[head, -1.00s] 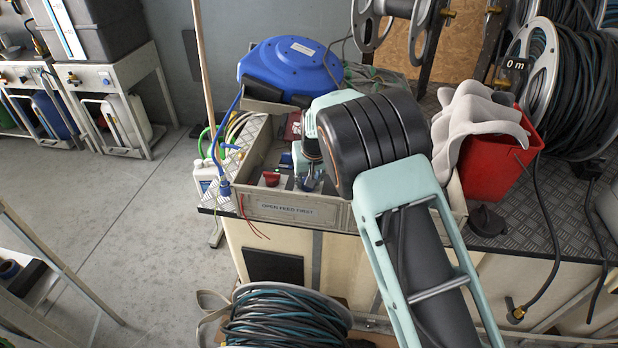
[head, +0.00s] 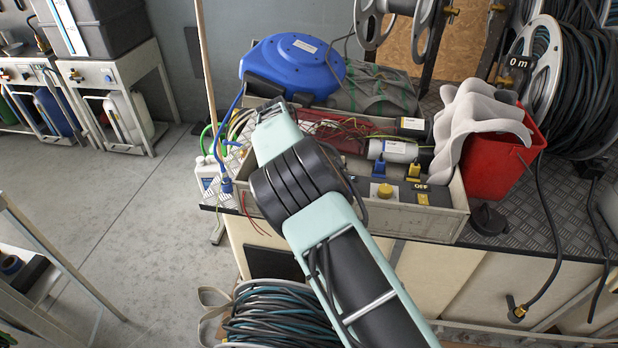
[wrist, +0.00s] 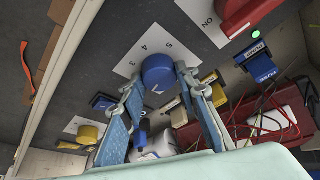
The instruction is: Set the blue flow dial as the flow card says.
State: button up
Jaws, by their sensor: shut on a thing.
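In the head view my arm hides the dial and gripper. I cannot pick out a readable flow card in either view.
A red switch (wrist: 242,14) marked ON and a green lamp (wrist: 256,35) are close by. A yellow dial (wrist: 88,134) and a blue fuse (wrist: 262,66) also sit near. In the head view the crate (head: 440,222) stands beside a red bucket (head: 497,165) and below a blue reel (head: 290,68).

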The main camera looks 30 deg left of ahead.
jog(key=m+h, duration=0.1)
jog(key=m, duration=0.2)
jog(key=shift+a+g, duration=0.1)
jog(key=shift+g, duration=0.3)
jog(key=shift+m, duration=0.6)
jog(key=o, duration=1.2)
jog(key=shift+h, duration=0.3)
jog(key=shift+c, duration=0.2)
jog(key=v, duration=1.2)
